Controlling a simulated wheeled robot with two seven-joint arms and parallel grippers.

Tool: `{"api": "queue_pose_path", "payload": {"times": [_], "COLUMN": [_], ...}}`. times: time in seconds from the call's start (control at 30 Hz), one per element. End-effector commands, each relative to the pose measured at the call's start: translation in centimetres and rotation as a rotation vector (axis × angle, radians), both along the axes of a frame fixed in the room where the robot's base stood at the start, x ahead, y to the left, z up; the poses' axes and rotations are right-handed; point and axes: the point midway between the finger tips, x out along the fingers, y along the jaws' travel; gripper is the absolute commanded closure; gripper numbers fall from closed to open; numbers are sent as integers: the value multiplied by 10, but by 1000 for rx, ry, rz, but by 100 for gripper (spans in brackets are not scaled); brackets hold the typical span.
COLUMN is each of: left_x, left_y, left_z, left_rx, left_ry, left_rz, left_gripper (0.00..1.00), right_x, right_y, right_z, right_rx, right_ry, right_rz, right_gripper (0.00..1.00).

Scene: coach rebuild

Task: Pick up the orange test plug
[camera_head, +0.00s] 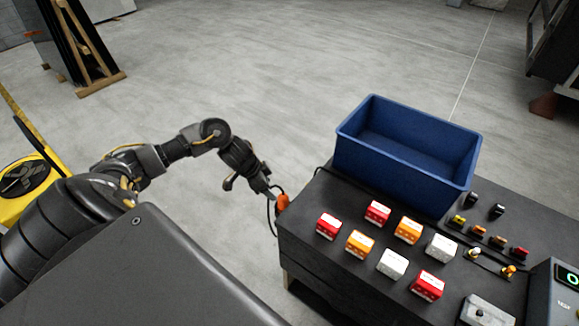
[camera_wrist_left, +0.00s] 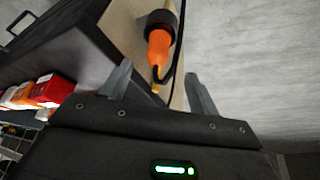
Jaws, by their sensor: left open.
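The orange test plug (camera_head: 282,202) is at the left edge of the black bench top, with a dark cable beside it. In the left wrist view the plug (camera_wrist_left: 159,46) has a black collar at its upper end and tapers to a small yellowish tip pointing toward my gripper. My left gripper (camera_head: 267,191) is right by the plug in the head view. In the wrist view its two fingers (camera_wrist_left: 158,88) are spread apart, with the plug lying ahead of the gap between them. They do not appear to hold it. My right gripper is in neither view.
The bench top (camera_head: 345,279) carries several red, orange and white blocks, such as a red one (camera_head: 328,226). A blue bin (camera_head: 395,178) stands at its back. Small coloured connectors and a device with a screen (camera_head: 567,281) are at the right. Open floor lies beyond.

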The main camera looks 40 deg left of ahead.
Motion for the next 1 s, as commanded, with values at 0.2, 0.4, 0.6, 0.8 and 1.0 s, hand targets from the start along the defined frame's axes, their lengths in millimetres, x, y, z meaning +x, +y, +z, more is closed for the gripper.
{"api": "queue_pose_path", "payload": {"times": [0.2, 0.4, 0.6, 0.8, 1.0], "left_x": [-4, 5, 12, 16, 32], "left_y": [5, 0, -4, -9, -21], "left_z": [-7, -35, -51, -55, -78], "left_rx": [-1, -2, -1, -2, -1], "left_ry": [2, 1, 1, 0, 2], "left_rz": [15, 23, 19, 17, 18], "left_gripper": [39, 39, 39, 39, 39], "right_x": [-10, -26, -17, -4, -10], "right_y": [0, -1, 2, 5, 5], "right_z": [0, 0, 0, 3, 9], "right_rx": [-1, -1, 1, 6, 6], "right_ry": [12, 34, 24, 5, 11], "right_rz": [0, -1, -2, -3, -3], "right_gripper": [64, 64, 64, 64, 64]}}
